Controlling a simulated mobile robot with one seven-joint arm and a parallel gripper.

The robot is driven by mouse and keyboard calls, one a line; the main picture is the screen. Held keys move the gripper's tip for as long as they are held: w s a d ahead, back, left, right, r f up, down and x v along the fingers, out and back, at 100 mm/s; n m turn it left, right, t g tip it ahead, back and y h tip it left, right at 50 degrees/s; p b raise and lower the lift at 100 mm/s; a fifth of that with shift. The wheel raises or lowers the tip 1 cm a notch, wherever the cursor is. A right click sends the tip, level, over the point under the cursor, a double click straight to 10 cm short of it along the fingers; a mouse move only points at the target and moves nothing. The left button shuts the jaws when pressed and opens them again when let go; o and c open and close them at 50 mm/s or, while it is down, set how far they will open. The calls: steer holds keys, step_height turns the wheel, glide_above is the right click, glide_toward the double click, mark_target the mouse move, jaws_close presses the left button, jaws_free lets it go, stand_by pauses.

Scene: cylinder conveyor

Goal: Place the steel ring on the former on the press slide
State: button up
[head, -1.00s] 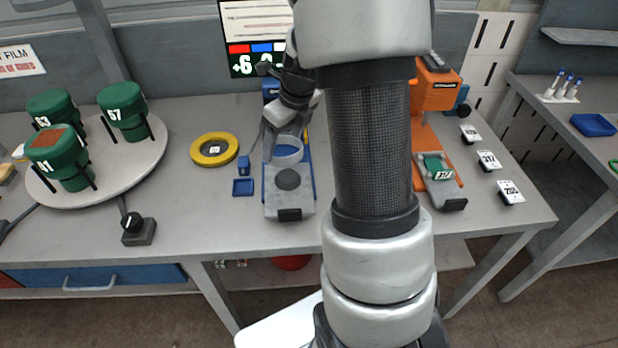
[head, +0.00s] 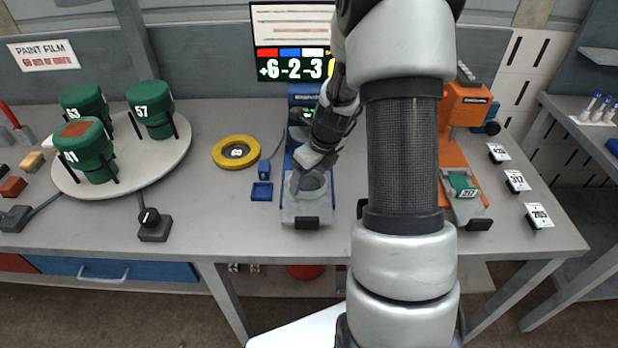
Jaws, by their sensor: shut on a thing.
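The grey steel ring (head: 322,193) is at the fingers of my gripper (head: 310,180), which is shut on it. The ring is over the round former on the pale grey press slide (head: 303,221), which sticks out at the front of the blue press (head: 303,97). The ring covers most of the former, so I cannot tell whether it is seated or just above. My gripper points down from behind the slide, and its wrist hides part of the press.
An orange press (head: 467,105) with a green part on its slide stands at the right, past my arm. A yellow ring (head: 221,154) and a small blue tray (head: 262,191) lie left of the slide. A turntable (head: 125,176) carries green canisters. Free bench lies in front.

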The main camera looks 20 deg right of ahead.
steer(key=shift+r, duration=0.1)
steer(key=o, duration=1.2)
steer(key=shift+c, duration=0.2)
